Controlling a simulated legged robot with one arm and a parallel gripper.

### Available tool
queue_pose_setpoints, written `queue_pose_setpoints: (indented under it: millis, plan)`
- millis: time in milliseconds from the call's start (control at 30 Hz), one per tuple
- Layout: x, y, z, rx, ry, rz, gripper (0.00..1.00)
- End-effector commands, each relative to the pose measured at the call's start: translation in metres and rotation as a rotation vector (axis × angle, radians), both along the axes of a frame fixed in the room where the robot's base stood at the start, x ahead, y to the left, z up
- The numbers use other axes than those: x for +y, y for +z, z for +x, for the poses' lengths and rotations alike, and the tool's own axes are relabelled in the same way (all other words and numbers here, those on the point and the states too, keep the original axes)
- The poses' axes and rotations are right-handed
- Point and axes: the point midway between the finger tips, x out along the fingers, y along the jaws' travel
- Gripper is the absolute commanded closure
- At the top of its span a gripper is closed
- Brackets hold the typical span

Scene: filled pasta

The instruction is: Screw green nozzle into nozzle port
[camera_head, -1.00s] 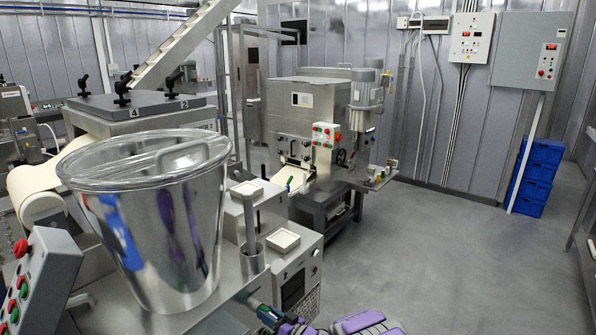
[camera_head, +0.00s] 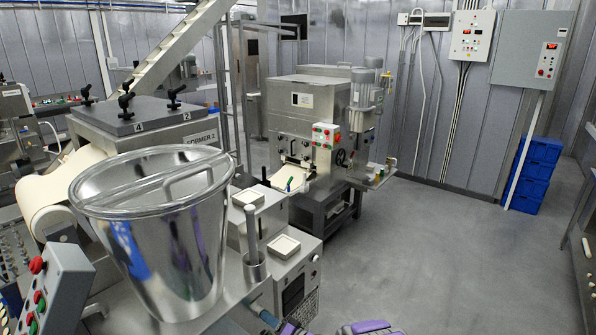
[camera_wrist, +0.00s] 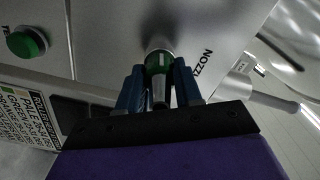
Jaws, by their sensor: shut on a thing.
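In the wrist view the green nozzle (camera_wrist: 154,64), a green ring with metal parts, sits between the blue fingers of my gripper (camera_wrist: 159,78), which is shut on it. The far end of the nozzle is at a round metal fitting (camera_wrist: 158,44) on a grey panel, which looks like the nozzle port. I cannot tell whether the thread is engaged. Partly cut-off lettering starting "NOZZ" is printed beside the fitting. In the head view only a blue part of my gripper's end (camera_head: 266,314) shows at the bottom edge, and the nozzle is hidden.
A green push button (camera_wrist: 27,43) and a printed label (camera_wrist: 28,112) are at the left in the wrist view. Open floor (camera_head: 430,260) lies to the right.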

Motion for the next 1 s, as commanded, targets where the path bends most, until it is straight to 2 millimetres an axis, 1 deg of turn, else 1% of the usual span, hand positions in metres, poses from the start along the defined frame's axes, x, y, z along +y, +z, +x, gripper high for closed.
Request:
queue_pose_setpoints:
  millis: [67, 167, 800, 900, 1000]
  plan:
    - [-0.0004, 0.0000, 0.0002, 0.014, -0.001, 0.010, 1.00]
    - [-0.0003, 0.0013, 0.0002, 0.082, -0.002, 0.062, 1.00]
    - [0.0003, 0.0004, 0.0007, 0.710, -0.002, 0.555, 1.00]
    - [0.0003, 0.0001, 0.0007, 0.767, -0.003, 0.599, 1.00]
    - [0.0003, -0.0001, 0.0009, 0.789, -0.003, 0.615, 1.00]
